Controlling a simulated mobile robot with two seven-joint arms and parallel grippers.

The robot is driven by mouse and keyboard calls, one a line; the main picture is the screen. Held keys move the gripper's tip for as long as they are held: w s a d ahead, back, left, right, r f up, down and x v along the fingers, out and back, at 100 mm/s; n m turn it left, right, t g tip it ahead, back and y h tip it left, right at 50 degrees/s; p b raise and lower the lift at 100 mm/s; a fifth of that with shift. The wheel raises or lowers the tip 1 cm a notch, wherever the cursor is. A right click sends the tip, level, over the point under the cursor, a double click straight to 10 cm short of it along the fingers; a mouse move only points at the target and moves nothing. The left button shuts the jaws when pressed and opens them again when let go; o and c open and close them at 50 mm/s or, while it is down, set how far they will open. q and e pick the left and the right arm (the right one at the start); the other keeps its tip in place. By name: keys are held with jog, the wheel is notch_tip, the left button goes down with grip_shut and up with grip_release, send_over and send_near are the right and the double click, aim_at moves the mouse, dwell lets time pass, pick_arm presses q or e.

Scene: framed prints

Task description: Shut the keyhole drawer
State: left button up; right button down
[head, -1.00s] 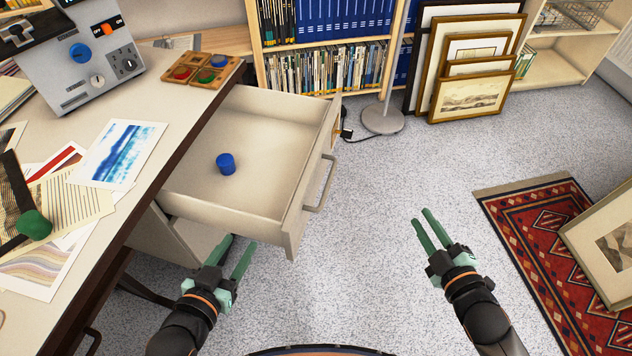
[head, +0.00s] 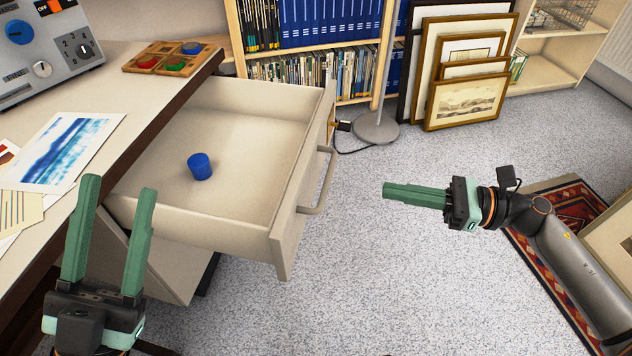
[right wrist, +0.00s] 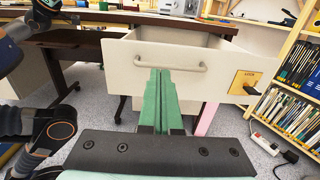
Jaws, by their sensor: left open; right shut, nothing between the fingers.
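The drawer (head: 290,238) is pulled well out of the desk, and a blue cylinder (head: 200,167) stands inside it. Its front has a bar handle (head: 322,190), and the right wrist view shows a brass lock plate (right wrist: 246,83) beside the handle (right wrist: 185,68). My right gripper (head: 387,192) is shut and empty, to the right of the drawer front, pointing at it with a gap between. In the right wrist view its fingers (right wrist: 160,72) overlap the handle's middle.
The desk (head: 150,100) holds a grey control box (head: 45,50), a wooden tray with coloured buttons (head: 172,58) and prints. A lamp base (head: 376,130), leaning framed prints (head: 465,100) and a rug (head: 570,205) lie beyond.

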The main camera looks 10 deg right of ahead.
aim_at(304, 175)
pick_arm(q)
jog(key=shift+d+f+b, duration=0.1)
jog(key=shift+f+b, duration=0.4)
jog(key=shift+f, duration=0.15)
pick_arm(e)
jog(key=x, duration=1.3)
